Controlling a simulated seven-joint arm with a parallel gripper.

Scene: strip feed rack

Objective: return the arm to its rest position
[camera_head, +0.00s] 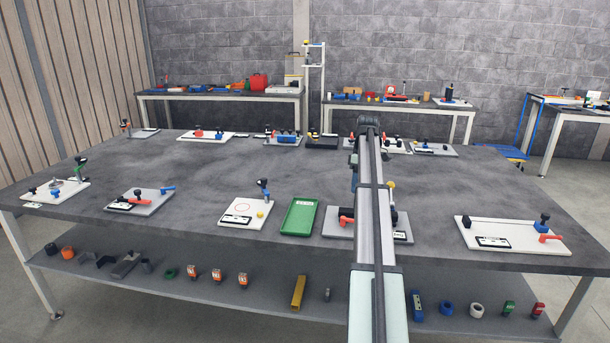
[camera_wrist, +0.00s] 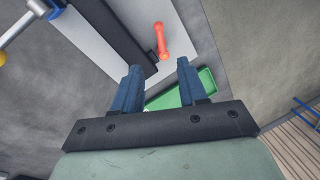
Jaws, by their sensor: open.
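My gripper (camera_wrist: 157,85) shows in the wrist view with its two blue fingers apart and nothing between them. Beyond the fingers lie a pale board with a dark strip and an orange-red handle (camera_wrist: 162,40), and part of a green tray (camera_wrist: 195,88).
The green tray (camera_head: 299,217) lies left of my arm. A board with a red circle (camera_head: 245,214) lies further left, and another board (camera_head: 512,235) at the right. Several fixtures stand along the far edge. A lower shelf (camera_head: 200,261) holds loose parts. The table's middle left is clear.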

